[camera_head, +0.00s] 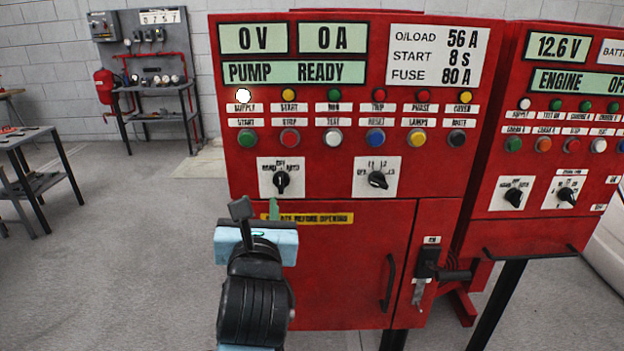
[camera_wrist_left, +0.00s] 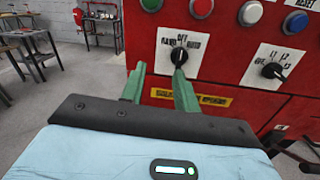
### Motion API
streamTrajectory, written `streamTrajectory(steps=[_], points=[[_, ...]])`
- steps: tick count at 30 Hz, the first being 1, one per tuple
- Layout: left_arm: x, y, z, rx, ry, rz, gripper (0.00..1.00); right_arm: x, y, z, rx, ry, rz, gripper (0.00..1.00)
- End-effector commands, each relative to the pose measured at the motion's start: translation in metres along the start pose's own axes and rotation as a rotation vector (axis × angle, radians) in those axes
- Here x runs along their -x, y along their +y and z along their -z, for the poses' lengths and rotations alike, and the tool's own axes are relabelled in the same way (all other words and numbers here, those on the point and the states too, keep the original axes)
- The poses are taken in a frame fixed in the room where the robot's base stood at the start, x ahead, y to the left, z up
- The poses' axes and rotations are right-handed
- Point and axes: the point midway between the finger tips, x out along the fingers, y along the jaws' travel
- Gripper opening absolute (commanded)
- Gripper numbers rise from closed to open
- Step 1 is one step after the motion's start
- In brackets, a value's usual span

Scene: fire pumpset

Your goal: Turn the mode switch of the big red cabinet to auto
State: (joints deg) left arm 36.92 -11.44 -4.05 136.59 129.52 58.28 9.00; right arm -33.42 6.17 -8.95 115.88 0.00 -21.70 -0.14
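The big red cabinet (camera_head: 320,240) stands in front of me. Its mode switch (camera_head: 282,182) is a black knob on a white plate marked HAND, OFF and AUTO. The knob stands about upright, toward OFF. In the left wrist view the mode switch (camera_wrist_left: 179,57) shows just beyond the fingertips, nearer the right finger. My left gripper (camera_head: 259,210) is below and slightly left of the switch in the head view. In the left wrist view its green fingers (camera_wrist_left: 158,76) are apart with nothing between them. My right gripper is out of view.
A second selector knob (camera_head: 377,180) sits right of the mode switch. Rows of lamps and buttons (camera_head: 333,137) lie above. A door handle (camera_head: 388,283) and a lever (camera_head: 440,270) stick out lower right. Another red cabinet (camera_head: 545,150) adjoins on the right.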

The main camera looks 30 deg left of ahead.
Motion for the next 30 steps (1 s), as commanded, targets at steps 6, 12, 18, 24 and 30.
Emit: streamTrajectory(steps=[6,12,18,24,30], points=[[0.001,-0.014,-0.009,0.131,0.037,0.084,0.31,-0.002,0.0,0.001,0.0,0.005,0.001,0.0],[-0.001,-0.015,-0.01,0.134,0.038,0.087,0.31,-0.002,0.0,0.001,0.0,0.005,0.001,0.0],[-0.021,-0.016,-0.011,0.131,0.036,0.085,0.31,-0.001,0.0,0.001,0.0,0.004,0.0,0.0],[-0.052,-0.018,-0.01,0.132,0.036,0.085,0.31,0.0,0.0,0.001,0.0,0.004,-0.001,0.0],[-0.072,-0.021,-0.009,0.131,0.036,0.085,0.31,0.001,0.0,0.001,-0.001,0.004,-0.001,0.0]])
